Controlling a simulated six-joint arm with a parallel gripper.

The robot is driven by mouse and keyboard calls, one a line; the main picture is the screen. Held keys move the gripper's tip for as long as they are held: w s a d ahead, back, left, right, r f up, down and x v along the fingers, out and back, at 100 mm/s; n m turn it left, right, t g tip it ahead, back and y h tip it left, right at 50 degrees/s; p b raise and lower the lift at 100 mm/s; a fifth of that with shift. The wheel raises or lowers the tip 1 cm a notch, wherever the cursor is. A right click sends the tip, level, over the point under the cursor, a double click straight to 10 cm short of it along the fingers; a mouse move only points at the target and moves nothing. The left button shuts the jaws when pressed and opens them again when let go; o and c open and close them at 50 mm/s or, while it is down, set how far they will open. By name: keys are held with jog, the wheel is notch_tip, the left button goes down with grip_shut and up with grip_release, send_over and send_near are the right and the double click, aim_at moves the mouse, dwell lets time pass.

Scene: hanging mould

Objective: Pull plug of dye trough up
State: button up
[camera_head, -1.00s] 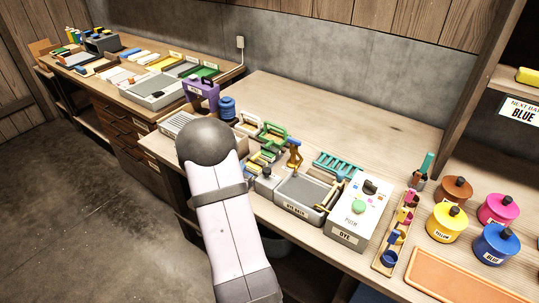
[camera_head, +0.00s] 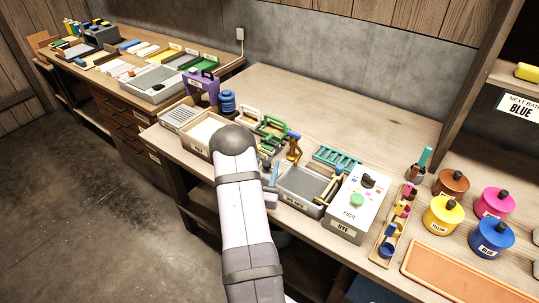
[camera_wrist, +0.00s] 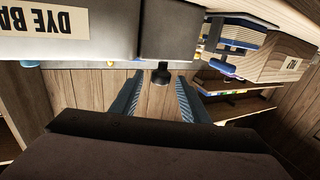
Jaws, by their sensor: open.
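The dye trough (camera_head: 300,206) is a grey basin labelled as a dye bath, in the middle of the bench. In the wrist view its pale wall (camera_wrist: 95,40) fills the upper left, with the label upside down. A small dark grey box (camera_wrist: 170,35) adjoins it, and a black round knob (camera_wrist: 161,76), which looks like the plug, sticks out from that box. My gripper (camera_wrist: 158,98) is open, with one blue finger on each side of the knob's line. A gap shows on both sides. In the head view my arm hides the knob.
A white control box (camera_head: 352,208) labelled DYE stands right of the trough. A teal rack (camera_head: 336,158) and green-handled frames (camera_head: 274,128) stand behind. A sand-coloured tray (camera_head: 200,135) lies left of my arm. Coloured dye pots (camera_head: 443,214) stand at the right.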

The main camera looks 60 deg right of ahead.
jog(key=shift+p+x, duration=0.75)
jog(key=shift+x, duration=2.1)
